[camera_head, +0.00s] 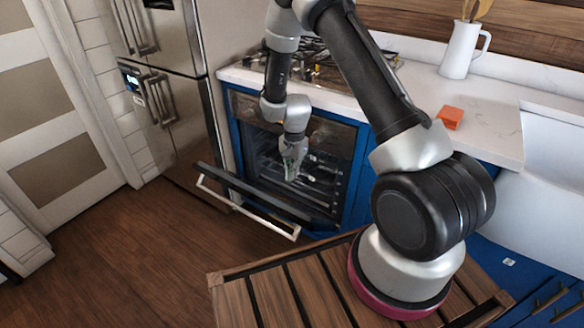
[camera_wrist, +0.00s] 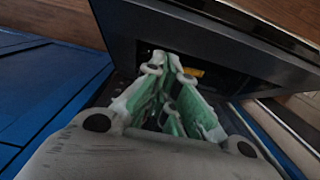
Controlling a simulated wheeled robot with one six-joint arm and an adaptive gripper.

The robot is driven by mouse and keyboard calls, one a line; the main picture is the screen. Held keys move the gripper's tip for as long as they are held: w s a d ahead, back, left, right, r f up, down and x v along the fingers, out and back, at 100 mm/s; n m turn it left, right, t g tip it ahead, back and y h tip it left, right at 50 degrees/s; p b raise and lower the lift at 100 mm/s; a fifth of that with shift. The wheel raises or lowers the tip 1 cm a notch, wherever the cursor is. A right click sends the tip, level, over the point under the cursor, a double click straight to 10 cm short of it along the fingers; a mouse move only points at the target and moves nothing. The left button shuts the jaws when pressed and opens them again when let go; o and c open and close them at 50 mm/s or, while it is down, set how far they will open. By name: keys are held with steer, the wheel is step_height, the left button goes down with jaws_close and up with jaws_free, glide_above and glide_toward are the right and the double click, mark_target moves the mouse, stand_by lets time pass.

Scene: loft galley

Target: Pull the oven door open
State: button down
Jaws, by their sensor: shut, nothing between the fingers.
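The oven door (camera_head: 262,194) is hinged down and stands well open, sloping out from the blue-framed oven (camera_head: 322,158). Its pale bar handle (camera_head: 250,214) runs along the outer edge, toward the floor side. Racks show inside the oven cavity. My gripper (camera_head: 290,172) is in front of the open cavity, on the inner side of the door and away from the handle. In the wrist view my gripper (camera_wrist: 170,62) has green, white-tipped fingers drawn together with nothing between them. A dark panel, likely the door (camera_wrist: 200,45), lies close beyond the tips; contact cannot be told.
A steel fridge (camera_head: 170,95) stands left of the oven. A hob (camera_head: 315,72) and white counter (camera_head: 480,110) hold an orange block (camera_head: 450,118) and a white jug (camera_head: 461,50). A slatted wooden surface (camera_head: 285,290) is in front. Wooden floor at left is clear.

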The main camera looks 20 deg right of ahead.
steer(key=f, duration=0.2)
steer(key=s+a+f, duration=0.1)
steer(key=f, duration=0.1)
steer(key=a+f, duration=0.1)
steer(key=f, duration=0.1)
steer(key=shift+s+f, duration=0.25)
steer(key=shift+f, duration=0.15)
steer(key=shift+s+a+f, duration=0.25)
steer(key=shift+a+f, duration=0.1)
steer(key=shift+a, duration=0.1)
